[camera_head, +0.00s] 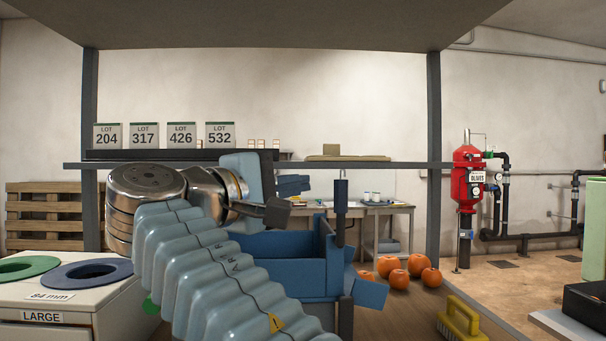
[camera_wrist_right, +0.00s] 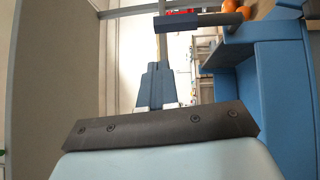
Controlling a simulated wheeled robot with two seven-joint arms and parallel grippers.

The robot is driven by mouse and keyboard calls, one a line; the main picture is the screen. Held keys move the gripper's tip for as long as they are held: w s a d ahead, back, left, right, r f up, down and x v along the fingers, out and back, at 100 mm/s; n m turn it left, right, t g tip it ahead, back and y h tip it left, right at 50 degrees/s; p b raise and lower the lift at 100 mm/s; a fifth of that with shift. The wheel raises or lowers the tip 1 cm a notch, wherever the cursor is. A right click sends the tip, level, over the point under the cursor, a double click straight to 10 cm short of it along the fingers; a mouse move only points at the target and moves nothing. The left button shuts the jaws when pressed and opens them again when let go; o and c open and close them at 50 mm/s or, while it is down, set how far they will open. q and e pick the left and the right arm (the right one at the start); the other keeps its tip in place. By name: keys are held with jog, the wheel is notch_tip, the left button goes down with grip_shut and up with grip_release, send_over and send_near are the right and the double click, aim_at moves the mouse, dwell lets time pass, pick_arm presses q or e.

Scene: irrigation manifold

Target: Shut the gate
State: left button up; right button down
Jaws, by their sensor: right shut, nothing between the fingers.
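A blue open-topped box (camera_head: 285,275) stands on the bench in the middle of the head view; its blue wall also fills the right of the wrist view (camera_wrist_right: 280,95). A dark upright handle (camera_head: 341,195) rises at its right end, by a blue end panel. I take this as the gate; how far it is open I cannot tell. In the wrist view a dark bar with a blue end (camera_wrist_right: 200,22) lies beyond my finger. My right gripper (camera_head: 278,211) is shut and empty, above the box and left of the handle, apart from it. My left gripper is out of view.
A blue sloping plate (camera_head: 369,292) juts out right of the box. Several oranges (camera_head: 399,278) and a yellow brush (camera_head: 461,318) lie on the bench to the right. A white sorting box (camera_head: 60,285) with round holes stands left. A shelf (camera_head: 400,165) crosses behind.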

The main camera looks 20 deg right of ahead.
jog(key=v, duration=1)
jog(key=shift+a+r, duration=0.25)
jog(key=shift+r, duration=0.15)
jog(key=shift+w, duration=0.1)
